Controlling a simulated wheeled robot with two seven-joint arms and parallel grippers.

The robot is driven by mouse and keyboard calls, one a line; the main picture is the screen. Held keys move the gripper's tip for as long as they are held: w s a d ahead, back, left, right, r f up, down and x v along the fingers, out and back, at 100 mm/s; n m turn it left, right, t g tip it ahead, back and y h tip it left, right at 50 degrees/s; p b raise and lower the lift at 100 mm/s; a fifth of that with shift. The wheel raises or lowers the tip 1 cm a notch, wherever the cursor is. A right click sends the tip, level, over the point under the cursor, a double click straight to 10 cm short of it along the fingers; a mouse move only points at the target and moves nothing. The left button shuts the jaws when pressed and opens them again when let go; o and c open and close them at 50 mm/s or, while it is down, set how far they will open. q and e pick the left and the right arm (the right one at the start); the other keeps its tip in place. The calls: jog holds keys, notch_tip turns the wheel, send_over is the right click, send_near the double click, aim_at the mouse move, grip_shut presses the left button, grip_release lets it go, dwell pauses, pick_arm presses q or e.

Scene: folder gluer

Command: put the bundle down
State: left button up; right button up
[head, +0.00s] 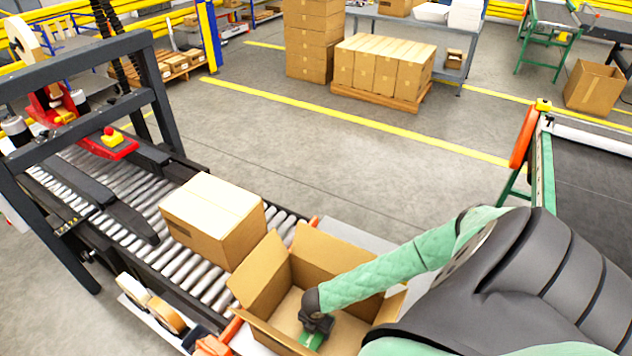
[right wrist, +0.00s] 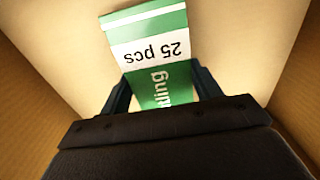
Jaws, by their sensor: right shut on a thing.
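The bundle (head: 312,341) is green and white, and its printed "25 pcs" face shows in the right wrist view (right wrist: 158,50). My right gripper (head: 316,326) reaches down into an open cardboard box (head: 262,275) and is shut on the bundle. In the right wrist view the fingers (right wrist: 165,92) stand on both sides of the bundle, with cardboard walls around it. Whether the bundle touches the box floor I cannot tell. My left gripper is not in view.
A closed carton (head: 213,220) stands on the roller conveyor (head: 190,268) beside the open box. A dark frame with a red unit (head: 60,110) spans the conveyor. Tape rolls (head: 165,318) sit at its near edge. A dark belt (head: 592,190) is at right; the floor between is clear.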

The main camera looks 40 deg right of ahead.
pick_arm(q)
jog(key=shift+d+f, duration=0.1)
pick_arm(e)
jog(key=shift+f, duration=0.2)
jog(key=o, duration=1.1)
jog(key=shift+c, duration=0.2)
jog(key=shift+r, duration=0.25)
jog(key=shift+r+b, duration=0.1)
jog(key=shift+b, duration=0.2)
notch_tip(320, 180, up, 7)
jog(key=b, duration=0.3)
jog(key=shift+b, duration=0.4)
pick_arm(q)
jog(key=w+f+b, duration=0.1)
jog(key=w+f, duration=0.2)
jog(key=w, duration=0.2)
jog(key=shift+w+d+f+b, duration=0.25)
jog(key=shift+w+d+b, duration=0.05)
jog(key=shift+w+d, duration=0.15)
pick_arm(e)
jog(key=shift+r, duration=2.35)
